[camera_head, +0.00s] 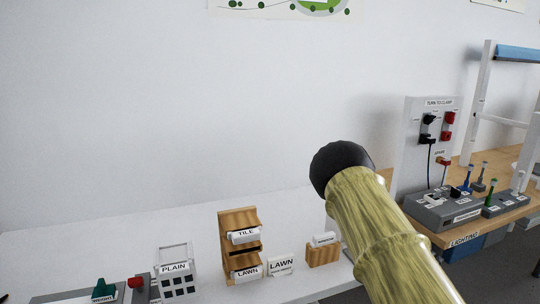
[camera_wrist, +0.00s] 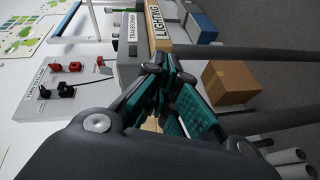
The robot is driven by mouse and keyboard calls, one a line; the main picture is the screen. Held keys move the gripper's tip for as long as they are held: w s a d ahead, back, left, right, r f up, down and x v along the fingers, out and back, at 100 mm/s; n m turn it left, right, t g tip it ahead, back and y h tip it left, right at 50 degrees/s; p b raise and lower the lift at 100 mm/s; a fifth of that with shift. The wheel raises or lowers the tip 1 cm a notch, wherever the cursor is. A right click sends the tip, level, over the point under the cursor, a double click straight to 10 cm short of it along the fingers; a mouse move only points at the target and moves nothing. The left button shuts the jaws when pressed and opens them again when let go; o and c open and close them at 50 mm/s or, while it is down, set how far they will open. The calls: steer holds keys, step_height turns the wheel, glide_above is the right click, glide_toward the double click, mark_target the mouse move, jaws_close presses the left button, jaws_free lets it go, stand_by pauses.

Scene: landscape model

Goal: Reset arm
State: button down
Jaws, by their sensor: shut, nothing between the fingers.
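My gripper (camera_wrist: 168,100) shows in the wrist view, its dark linkage and teal fingers drawn together with nothing held. It points toward the bench edge labelled LIGHTING (camera_wrist: 158,30), apart from it. In the head view a yellow-green, ribbed arm part with a black rounded end (camera_head: 342,165) rises from the lower right. My gripper's fingers cannot be seen in the head view.
A white bench holds a wooden rack (camera_head: 226,232) with TILE and LAWN labels, a PLAIN box (camera_head: 175,268) and a red-and-green control. At right, a wooden bench carries a grey control box (camera_head: 440,210) and an upright panel (camera_head: 412,140). A cardboard box (camera_wrist: 229,84) stands on the floor.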

steer(key=s+a+f+m+g+y, duration=0.1)
steer(key=s+a+f+g+y, duration=0.15)
steer(key=s+a+f, duration=0.65)
steer(key=s+a+f+m+g+y, duration=0.15)
steer(key=s+a+f+y, duration=0.35)
steer(key=s+f, duration=0.65)
steer(key=s+a+f+m+g+y+p, duration=0.1)
steer(key=s+a+f+g+y, duration=0.1)
steer(key=s+a, duration=1)
steer(key=s+a+f+m+g+y, duration=0.1)
steer(key=s+a+f+g+y, duration=0.1)
steer(key=s+a, duration=1)
steer(key=shift+s+f+g+y+p, duration=0.2)
steer(key=shift+s+g+y+p, duration=0.15)
steer(key=shift+s+g+y, duration=0.55)
steer(key=shift+s+d+m, duration=0.15)
steer(key=shift+m, duration=0.1)
